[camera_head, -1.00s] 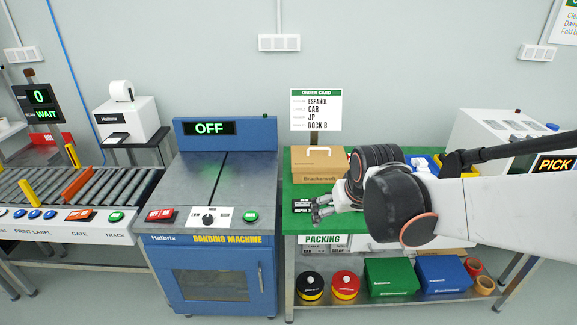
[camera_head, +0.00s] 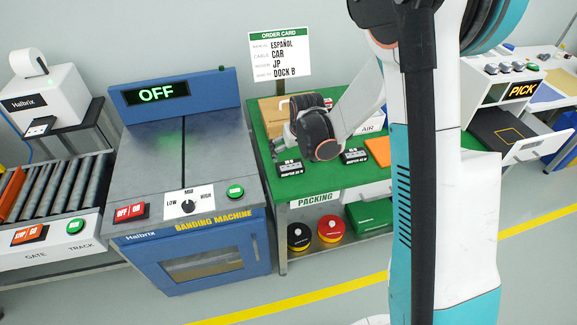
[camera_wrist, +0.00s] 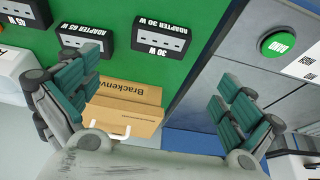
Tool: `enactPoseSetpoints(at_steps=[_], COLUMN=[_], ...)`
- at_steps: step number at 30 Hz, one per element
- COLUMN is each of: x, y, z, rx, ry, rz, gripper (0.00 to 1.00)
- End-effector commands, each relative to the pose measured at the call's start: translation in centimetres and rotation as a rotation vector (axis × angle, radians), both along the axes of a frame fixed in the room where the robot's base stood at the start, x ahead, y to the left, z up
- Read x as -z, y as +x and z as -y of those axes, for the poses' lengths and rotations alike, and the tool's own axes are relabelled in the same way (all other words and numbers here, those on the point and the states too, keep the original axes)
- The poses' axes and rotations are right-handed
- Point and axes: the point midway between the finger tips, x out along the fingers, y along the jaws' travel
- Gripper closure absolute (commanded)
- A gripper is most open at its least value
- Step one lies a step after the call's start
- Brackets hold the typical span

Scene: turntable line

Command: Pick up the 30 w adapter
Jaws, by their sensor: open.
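In the head view the 30 W adapter (camera_head: 290,169) lies at the table's left edge, just in front of my gripper (camera_head: 279,145), whose fingers are partly hidden behind my wrist. In the wrist view my gripper (camera_wrist: 160,72) is open and empty, its fingers spread wide. The adapter shows between and beyond the fingertips, apart from them. The height gap cannot be told.
A 65 W adapter (camera_wrist: 84,40) lies beside it, with another black block (camera_wrist: 24,10) farther left. A Brackenvolt carton (camera_wrist: 130,96) shows under my gripper. The banding machine (camera_head: 185,185) adjoins the table's left side. An orange item (camera_head: 378,151) lies right of the adapters.

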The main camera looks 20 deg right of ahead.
Motion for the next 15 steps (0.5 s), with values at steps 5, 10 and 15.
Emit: enactPoseSetpoints(at_steps=[5, 10, 15], x=[3.6, 5.4, 6.0], y=[1.4, 2.2, 2.5], z=[0.0, 0.0, 0.0], rx=[0.000, 0.000, 0.000], ry=[0.000, 0.000, 0.000], rz=[0.000, 0.001, 0.001], gripper=[0.00, 0.00, 0.00])
